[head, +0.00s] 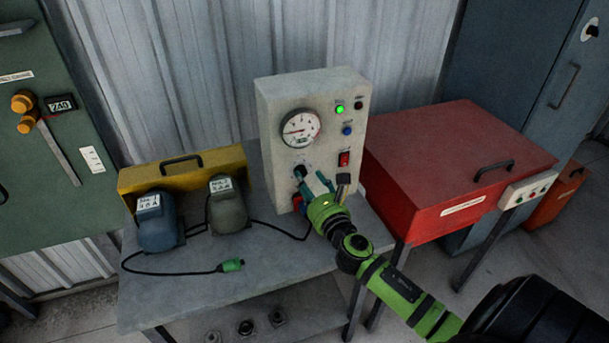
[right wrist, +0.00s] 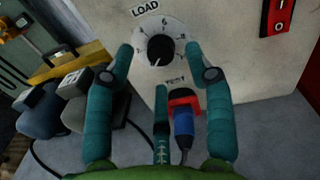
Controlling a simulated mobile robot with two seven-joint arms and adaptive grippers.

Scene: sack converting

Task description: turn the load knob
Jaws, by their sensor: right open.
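The load knob (right wrist: 161,50) is a black round knob on a white numbered dial under a "LOAD" label. It shows in the right wrist view on the front of the grey test box (head: 290,100). In the head view the knob (head: 299,171) is small and dark, below the gauge (head: 300,128). My right gripper (head: 314,183) is open in front of the panel. Its teal fingers lie left, right and below the knob in the right wrist view, with space visible between them and the knob. Contact cannot be told. My left gripper is not in view.
Below the knob, a blue plug (right wrist: 183,122) sits in a red socket, with a cable. A red rocker switch (head: 344,159) and lit green lamp (head: 340,109) are on the box. Two motors (head: 157,222) and a yellow case (head: 150,177) stand left; a red cabinet (head: 400,205) stands right.

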